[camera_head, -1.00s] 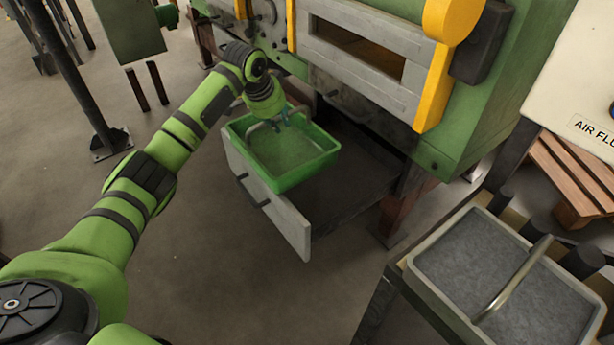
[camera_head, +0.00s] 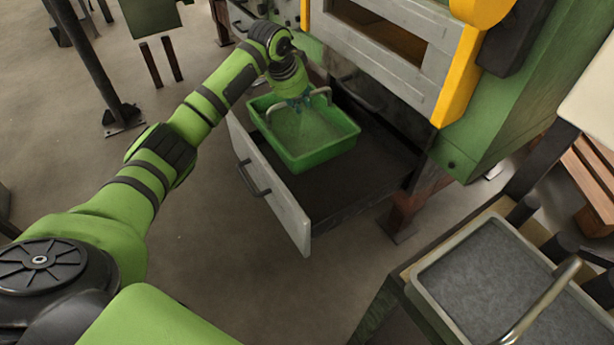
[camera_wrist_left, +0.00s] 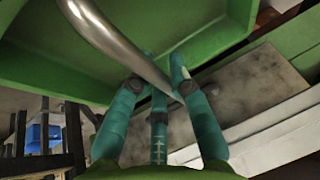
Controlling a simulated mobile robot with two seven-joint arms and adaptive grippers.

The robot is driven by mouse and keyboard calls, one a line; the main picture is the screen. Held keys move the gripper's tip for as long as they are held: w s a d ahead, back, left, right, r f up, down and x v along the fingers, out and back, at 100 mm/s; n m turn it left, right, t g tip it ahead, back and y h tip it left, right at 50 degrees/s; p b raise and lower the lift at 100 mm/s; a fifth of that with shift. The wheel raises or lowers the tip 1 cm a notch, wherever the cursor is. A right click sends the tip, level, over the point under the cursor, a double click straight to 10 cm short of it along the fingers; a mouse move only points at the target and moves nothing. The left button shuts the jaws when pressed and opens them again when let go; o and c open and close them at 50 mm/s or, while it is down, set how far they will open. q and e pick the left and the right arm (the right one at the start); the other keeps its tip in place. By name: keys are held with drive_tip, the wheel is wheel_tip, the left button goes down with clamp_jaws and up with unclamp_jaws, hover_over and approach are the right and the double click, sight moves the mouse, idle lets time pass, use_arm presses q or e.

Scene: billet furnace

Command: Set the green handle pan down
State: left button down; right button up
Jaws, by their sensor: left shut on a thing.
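My left gripper (camera_head: 297,101) comes down from above and is shut on the handle. In the left wrist view the teal fingers (camera_wrist_left: 161,88) close at the shiny handle (camera_wrist_left: 112,36), with the green pan wall (camera_wrist_left: 50,70) behind. My right gripper is not in view.
The furnace body (camera_head: 385,45) with yellow trim stands above and behind the drawer. A second, grey-filled pan (camera_head: 424,289) with a metal handle is on a stand at lower right. Dark drawer floor (camera_head: 350,183) is clear right of the green pan. A post (camera_head: 90,65) stands at left.

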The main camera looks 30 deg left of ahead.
sight(301, 132)
use_arm(q)
wheel_tip(301, 132, down, 3)
drive_tip(key=shift+w+r+b, duration=0.1)
drive_tip(key=shift+w+b, duration=0.05)
drive_tip(key=shift+b, duration=0.6)
drive_tip(key=shift+f+b, duration=0.4)
drive_tip(key=shift+f, duration=0.25)
wheel_tip(301, 132, down, 6)
drive_tip(key=shift+f, duration=0.1)
wheel_tip(301, 132, down, 4)
drive_tip(key=shift+r, duration=0.25)
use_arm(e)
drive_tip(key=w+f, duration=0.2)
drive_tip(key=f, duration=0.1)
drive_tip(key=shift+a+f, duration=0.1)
use_arm(q)
drive_tip(key=shift+f, duration=0.1)
drive_tip(key=c, duration=1.2)
unclamp_jaws()
drive_tip(key=shift+f, duration=0.15)
drive_tip(key=shift+o, duration=0.2)
